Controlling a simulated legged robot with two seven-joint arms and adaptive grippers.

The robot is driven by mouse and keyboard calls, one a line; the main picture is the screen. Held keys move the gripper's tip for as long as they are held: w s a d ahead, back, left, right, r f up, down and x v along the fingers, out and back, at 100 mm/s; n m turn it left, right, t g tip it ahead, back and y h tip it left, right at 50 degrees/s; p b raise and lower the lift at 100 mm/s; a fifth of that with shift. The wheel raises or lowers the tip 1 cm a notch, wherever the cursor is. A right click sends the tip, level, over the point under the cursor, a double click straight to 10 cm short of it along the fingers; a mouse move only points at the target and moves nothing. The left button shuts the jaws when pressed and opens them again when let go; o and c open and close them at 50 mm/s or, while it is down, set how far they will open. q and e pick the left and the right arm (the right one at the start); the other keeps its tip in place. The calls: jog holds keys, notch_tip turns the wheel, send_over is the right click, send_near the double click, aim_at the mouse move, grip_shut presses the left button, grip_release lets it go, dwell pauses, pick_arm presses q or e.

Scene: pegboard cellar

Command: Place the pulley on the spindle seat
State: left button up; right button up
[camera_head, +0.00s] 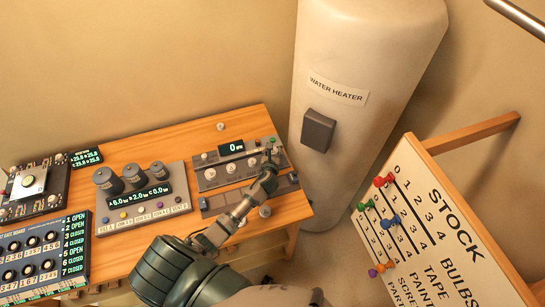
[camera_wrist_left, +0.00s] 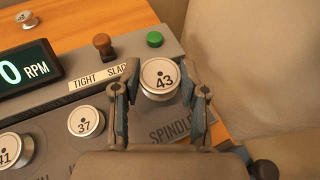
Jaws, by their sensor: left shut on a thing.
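A silver pulley marked 43 (camera_wrist_left: 160,78) is between the two fingers of my left gripper (camera_wrist_left: 159,92) in the left wrist view. The gripper is shut on it. It is over the right end of the grey panel, just behind the SPINDLE label (camera_wrist_left: 170,132). The spindle seat is hidden, and I cannot tell whether the pulley touches it. In the head view my left gripper (camera_head: 268,170) reaches the right end of the grey panel (camera_head: 225,182). My right gripper is not in view.
A pulley marked 37 (camera_wrist_left: 86,122) and one marked 41 (camera_wrist_left: 14,149) sit on the panel left of the gripper. Behind are a brown-red lever (camera_wrist_left: 103,45), a green button (camera_wrist_left: 155,39) and the RPM display (camera_wrist_left: 25,65). The water heater (camera_head: 350,80) stands right of the bench.

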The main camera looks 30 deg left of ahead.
pick_arm(q)
notch_tip(320, 180, down, 4)
jog(key=shift+d+r+b, duration=0.1)
jog(key=shift+r+b, duration=0.15)
jog(key=shift+b, duration=0.1)
jog(key=o, duration=1.1)
jog(key=shift+o, duration=0.2)
jog(key=p+v, duration=0.1)
jog(key=v, duration=1.1)
